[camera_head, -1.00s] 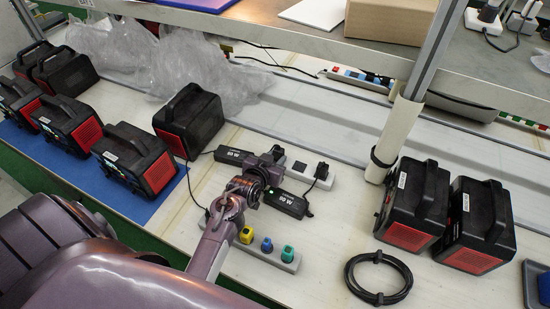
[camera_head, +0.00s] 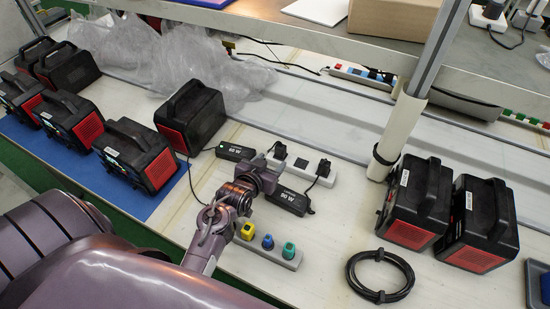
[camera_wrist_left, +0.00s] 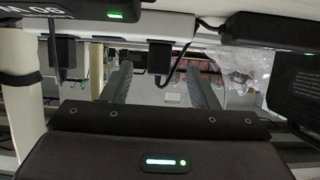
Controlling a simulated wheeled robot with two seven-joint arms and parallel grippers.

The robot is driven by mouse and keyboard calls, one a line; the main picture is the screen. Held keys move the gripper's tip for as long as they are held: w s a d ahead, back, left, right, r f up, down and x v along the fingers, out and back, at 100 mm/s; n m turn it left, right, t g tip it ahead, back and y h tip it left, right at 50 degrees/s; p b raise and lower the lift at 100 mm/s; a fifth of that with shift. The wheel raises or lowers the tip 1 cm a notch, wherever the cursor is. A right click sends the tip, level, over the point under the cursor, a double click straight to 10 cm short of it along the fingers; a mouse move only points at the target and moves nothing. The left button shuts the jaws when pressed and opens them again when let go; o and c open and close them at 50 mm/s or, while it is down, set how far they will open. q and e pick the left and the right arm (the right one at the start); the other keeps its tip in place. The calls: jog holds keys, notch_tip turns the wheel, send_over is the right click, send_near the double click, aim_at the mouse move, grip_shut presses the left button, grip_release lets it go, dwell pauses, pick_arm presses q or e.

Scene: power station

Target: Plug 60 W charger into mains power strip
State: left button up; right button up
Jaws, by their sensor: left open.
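The 60 W charger (camera_head: 236,153) is a black block with a white label, lying left of the white mains power strip (camera_head: 328,179). My left gripper (camera_head: 270,166) is beside the strip's left part, partly hiding it. In the left wrist view, a black plug (camera_wrist_left: 160,57) stands at the white strip (camera_wrist_left: 120,43), between my open left fingers (camera_wrist_left: 160,78) and apart from them. Its cable curves right towards the 60 W charger (camera_wrist_left: 270,32), which shows a green light. Whether the plug is fully seated is unclear. My right gripper is out of view.
A 90 W charger (camera_head: 287,200) lies close right of the gripper. Another black plug (camera_head: 323,168) stands in the mains strip. A second strip (camera_head: 285,258) with yellow, blue and green plugs is in front. Black-red power packs (camera_head: 140,160) and a coiled cable (camera_head: 380,275) are around.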

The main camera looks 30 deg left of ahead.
pick_arm(q)
jog(key=v, duration=0.2)
jog(key=shift+s+r, duration=0.1)
jog(key=shift+s, duration=0.2)
jog(key=shift+r, duration=0.15)
